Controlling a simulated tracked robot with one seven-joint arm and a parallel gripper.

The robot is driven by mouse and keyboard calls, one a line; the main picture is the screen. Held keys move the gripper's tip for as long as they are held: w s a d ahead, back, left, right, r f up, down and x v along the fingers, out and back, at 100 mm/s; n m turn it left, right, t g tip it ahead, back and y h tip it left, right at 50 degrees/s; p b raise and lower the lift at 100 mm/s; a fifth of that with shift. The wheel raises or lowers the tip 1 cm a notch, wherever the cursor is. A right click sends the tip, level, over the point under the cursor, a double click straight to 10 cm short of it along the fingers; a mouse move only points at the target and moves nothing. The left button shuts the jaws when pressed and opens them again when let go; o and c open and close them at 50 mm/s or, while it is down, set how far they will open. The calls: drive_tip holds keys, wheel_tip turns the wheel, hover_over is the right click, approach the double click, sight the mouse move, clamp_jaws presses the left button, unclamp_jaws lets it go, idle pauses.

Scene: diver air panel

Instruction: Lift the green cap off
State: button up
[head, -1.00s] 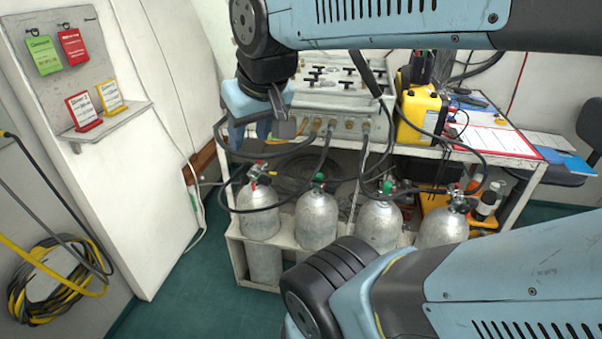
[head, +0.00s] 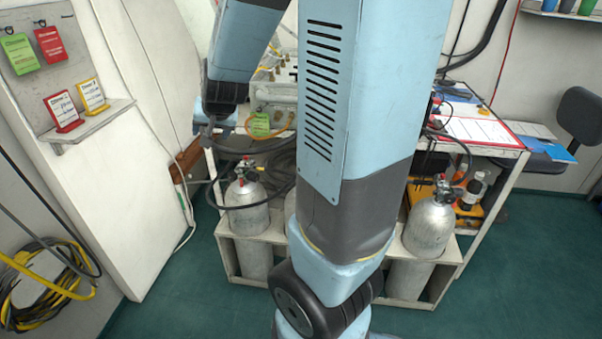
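No green cap shows at this moment; my own arm stands upright across the middle of the head view and hides the middle of the cylinder rack (head: 275,236). A grey cylinder (head: 248,205) with a valve with a red part stands at the rack's left. Another grey cylinder (head: 429,226) with a similar valve stands at its right. At most a sliver of a middle cylinder shows beside my arm. My gripper (head: 208,132) is at the left end of the bench, above and left of the left cylinder. Its fingers are dark and partly hidden, so its opening is unclear.
Dark hoses loop near the left cylinder. A wall board (head: 40,45) with tags is at left. Green floor (head: 180,300) is clear in front.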

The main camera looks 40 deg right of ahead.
drive_tip(key=w+d+f+m+h, duration=0.35)
drive_tip(key=d+f, duration=0.25)
drive_tip(key=f, duration=0.2)
drive_tip(key=w+d+f+m+h, duration=0.2)
drive_tip(key=w+d+f, duration=0.3)
drive_tip(key=f, duration=0.4)
drive_tip(key=s+d+f+h, duration=0.9)
drive_tip(key=s+d+f, duration=0.1)
drive_tip(key=d+f, duration=0.35)
drive_tip(key=shift+m, duration=0.25)
drive_tip(key=x, duration=0.8)
drive_tip(key=shift+s+d+r, duration=0.15)
drive_tip(key=shift+d+r, duration=0.05)
drive_tip(key=shift+x, duration=2.65)
drive_tip(key=shift+s, duration=0.15)
drive_tip(key=c, duration=1.1)
